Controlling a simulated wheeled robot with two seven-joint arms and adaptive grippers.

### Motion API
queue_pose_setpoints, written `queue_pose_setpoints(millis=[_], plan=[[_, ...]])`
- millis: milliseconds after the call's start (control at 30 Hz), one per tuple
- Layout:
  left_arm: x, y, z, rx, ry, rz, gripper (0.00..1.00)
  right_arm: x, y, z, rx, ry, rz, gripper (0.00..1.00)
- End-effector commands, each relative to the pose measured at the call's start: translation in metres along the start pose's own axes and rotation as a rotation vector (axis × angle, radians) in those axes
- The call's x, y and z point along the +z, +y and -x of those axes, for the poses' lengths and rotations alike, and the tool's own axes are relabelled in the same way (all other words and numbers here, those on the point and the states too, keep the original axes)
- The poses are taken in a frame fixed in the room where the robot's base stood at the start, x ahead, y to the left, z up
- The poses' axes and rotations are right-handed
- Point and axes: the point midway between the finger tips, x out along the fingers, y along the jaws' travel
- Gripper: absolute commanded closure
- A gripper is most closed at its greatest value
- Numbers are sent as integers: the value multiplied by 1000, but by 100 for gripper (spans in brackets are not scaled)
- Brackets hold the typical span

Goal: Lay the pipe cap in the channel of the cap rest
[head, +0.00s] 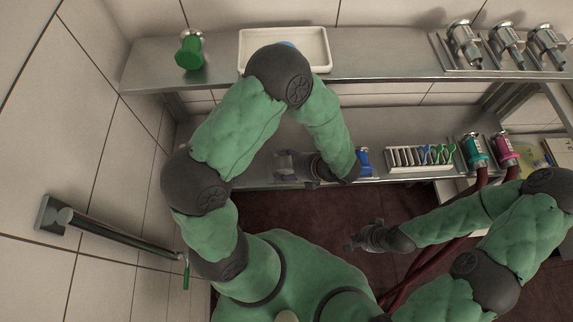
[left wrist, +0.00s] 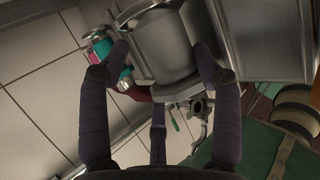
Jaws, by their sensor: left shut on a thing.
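My left gripper (head: 305,167) is over the lower shelf, reaching left from my bent arm. In the left wrist view its fingers (left wrist: 165,70) are closed on the sides of a wide grey metal cylinder with a rim, which I take to be the pipe cap (left wrist: 158,42). In the head view a grey metallic piece (head: 284,163) shows at the fingers, partly hidden. I cannot make out the cap rest or its channel for certain. My right gripper (head: 364,240) is low in front of the shelf, apart from the things on it; its finger opening is unclear.
The lower shelf holds a blue item (head: 364,160), a white rack of coloured clips (head: 405,160), a teal pump (head: 473,150) and a pink pump (head: 504,149) with red hoses. A wall rail (head: 120,233) juts out left.

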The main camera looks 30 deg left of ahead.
Motion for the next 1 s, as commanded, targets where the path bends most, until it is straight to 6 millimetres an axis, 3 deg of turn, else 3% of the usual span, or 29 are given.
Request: queue_pose_setpoints(millis=[167, 200, 267, 767, 1000], plan=[[0, -1, -1, 0, 0, 0, 78, 0, 0, 0, 0, 0, 0, 100], [0, -1, -1, 0, -1, 1, 27, 0, 0, 0, 0, 0, 0, 100], [0, -1, -1, 0, -1, 1, 10, 0, 0, 0, 0, 0, 0, 100], [0, -2, 2, -2, -1, 0, 8, 0, 0, 0, 0, 0, 0, 100], [0, -2, 28, -3, -4, 1, 8, 0, 0, 0, 0, 0, 0, 100]])
